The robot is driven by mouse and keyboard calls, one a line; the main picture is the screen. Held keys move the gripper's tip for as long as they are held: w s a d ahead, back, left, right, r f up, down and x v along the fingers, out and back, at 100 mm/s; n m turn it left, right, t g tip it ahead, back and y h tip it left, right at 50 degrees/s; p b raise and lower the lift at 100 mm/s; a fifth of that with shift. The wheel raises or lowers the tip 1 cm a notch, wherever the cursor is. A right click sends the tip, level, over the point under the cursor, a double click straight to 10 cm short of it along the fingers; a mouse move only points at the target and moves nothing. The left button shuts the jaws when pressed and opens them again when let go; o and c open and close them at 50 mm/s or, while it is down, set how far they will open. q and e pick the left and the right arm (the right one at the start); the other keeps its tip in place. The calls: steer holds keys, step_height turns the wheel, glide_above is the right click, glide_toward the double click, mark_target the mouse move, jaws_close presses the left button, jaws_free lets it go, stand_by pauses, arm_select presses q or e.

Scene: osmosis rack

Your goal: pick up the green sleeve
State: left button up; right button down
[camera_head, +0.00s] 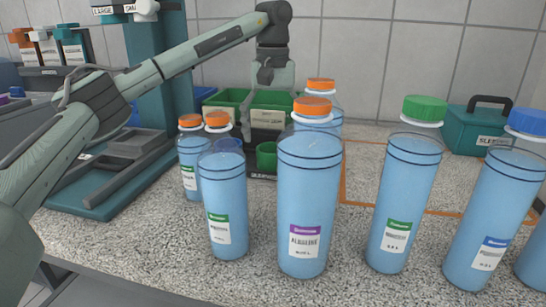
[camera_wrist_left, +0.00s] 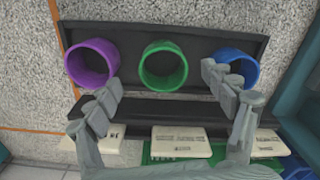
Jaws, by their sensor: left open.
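The green sleeve (camera_wrist_left: 164,82) is a short open ring in the middle of a black holder (camera_wrist_left: 205,50), between a purple sleeve (camera_wrist_left: 112,62) and a blue sleeve (camera_wrist_left: 250,70). In the head view the green sleeve (camera_head: 266,157) shows between bottles, partly hidden by the orange-capped one in front. My left gripper (camera_head: 265,76) hangs pointing down above the rack area. In the wrist view its fingers (camera_wrist_left: 162,84) are spread wide and empty, on either side of the green sleeve in the picture. No contact with the sleeve shows. My right gripper is not in view.
Tall blue bottles, such as the purple-labelled one (camera_head: 306,200), stand along the counter's front. Green bins (camera_head: 228,100) with pale labels stand behind the holder. A teal stand (camera_head: 110,200) is at left and a teal case (camera_head: 477,128) at back right.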

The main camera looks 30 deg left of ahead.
mark_target(271, 166)
arm_select(q)
steer(key=f, duration=0.4)
steer(key=shift+a+f, duration=0.25)
steer(key=shift+f, duration=0.15)
steer(key=c, duration=0.8)
